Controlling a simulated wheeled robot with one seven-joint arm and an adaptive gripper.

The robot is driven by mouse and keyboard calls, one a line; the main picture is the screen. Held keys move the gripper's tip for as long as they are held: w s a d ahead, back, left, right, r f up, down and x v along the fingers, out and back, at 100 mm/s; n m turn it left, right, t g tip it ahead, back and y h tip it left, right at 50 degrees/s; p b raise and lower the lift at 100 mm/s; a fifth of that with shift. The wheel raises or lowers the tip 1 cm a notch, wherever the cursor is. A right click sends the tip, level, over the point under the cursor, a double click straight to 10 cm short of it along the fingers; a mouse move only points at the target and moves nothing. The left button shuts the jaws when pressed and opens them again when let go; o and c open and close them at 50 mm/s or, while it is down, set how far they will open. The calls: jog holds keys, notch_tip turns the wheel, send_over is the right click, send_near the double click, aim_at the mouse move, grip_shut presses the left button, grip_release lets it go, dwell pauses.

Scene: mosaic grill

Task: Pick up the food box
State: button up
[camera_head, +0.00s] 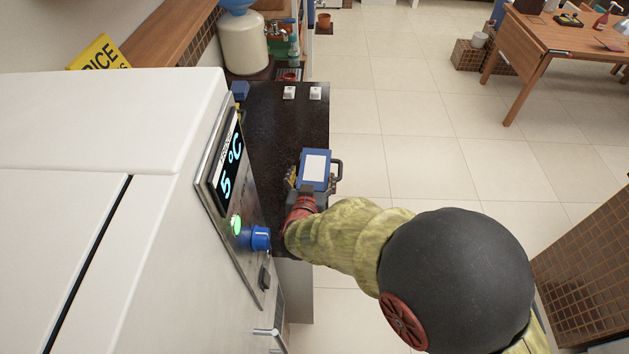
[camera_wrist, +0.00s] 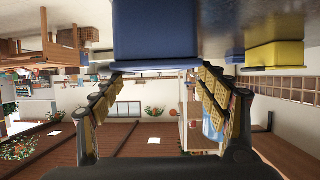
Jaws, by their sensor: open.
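In the wrist view, which looks upside down, the blue box (camera_wrist: 155,30) fills the top middle. My gripper (camera_wrist: 160,76) is open there, its two fingers spread and the box in front of the gap between them. Whether a finger touches the box is unclear.
The dark counter (camera_head: 270,125) holds two small white blocks (camera_head: 302,92) farther back. A small blue object (camera_head: 240,90) sits at its far left. A white appliance with a display (camera_head: 229,165) stands close on the left.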

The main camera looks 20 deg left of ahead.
aim_at(315, 167)
jog(key=shift+b+x, duration=0.95)
jog(key=shift+x, duration=1.9)
jog(key=shift+d+r, duration=0.1)
jog(key=shift+c, duration=1)
jog(key=shift+r, duration=0.1)
jog(key=c, duration=1.4)
